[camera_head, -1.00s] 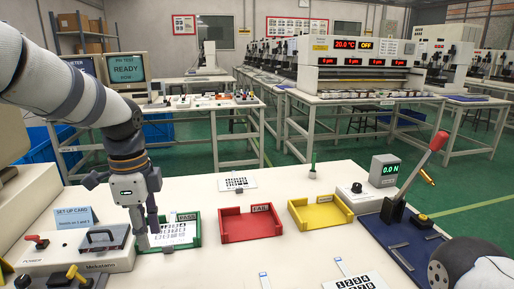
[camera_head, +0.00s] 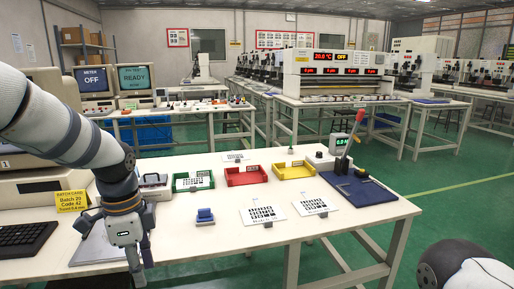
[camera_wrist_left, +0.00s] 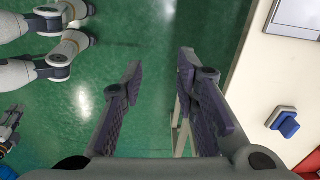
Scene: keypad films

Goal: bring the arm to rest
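My left gripper (camera_head: 138,266) hangs pointing down at the table's front left, in front of a grey flat plate (camera_head: 100,246). In the left wrist view, the fingers of my left gripper (camera_wrist_left: 160,72) are apart, with nothing between them. Green floor shows below them, and the table edge lies to their right. My right gripper does not show in the head view; only a part of my right arm is at the lower right.
A blue block (camera_head: 205,216), a keyboard (camera_head: 25,239) and a yellow batch card (camera_head: 72,201) are on the table (camera_head: 180,240). Green (camera_head: 180,187), red (camera_head: 232,179) and yellow (camera_head: 278,174) trays stand farther back. Keypad sheets (camera_head: 258,210) and a lever press (camera_head: 350,145) lie right.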

